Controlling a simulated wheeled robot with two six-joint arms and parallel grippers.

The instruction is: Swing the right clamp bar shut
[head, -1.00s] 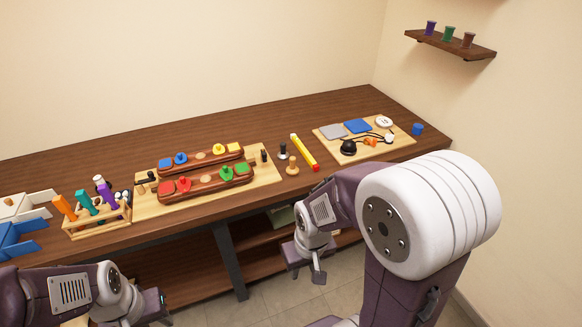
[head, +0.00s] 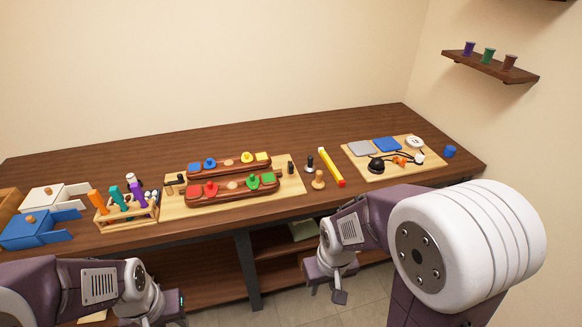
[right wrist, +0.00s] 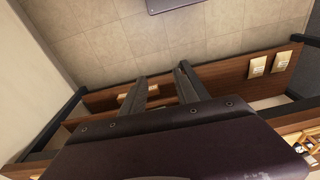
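The light wooden fitting board (head: 228,205) lies on the bench, left of the picture's middle. It carries two long dark wooden bars with coloured pieces: a rear bar (head: 240,167) and a front bar (head: 222,196). Small black posts stand at its right end (head: 291,168) and left end (head: 174,188). I cannot tell which part is the right clamp bar or how it stands. My right gripper (head: 326,290) hangs in front of the bench, below its top, empty. Its spread fingers show in the right wrist view (right wrist: 163,88). My left gripper (head: 170,308) is low at the front left, its fingers unclear.
Right of the board are a black-topped peg (head: 310,163), a wooden knob (head: 318,180) and a yellow-red bar (head: 332,167). A second board (head: 380,172) holds several parts. A rack (head: 127,215) and blue box (head: 32,230) stand left. The bench's rear strip is clear.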

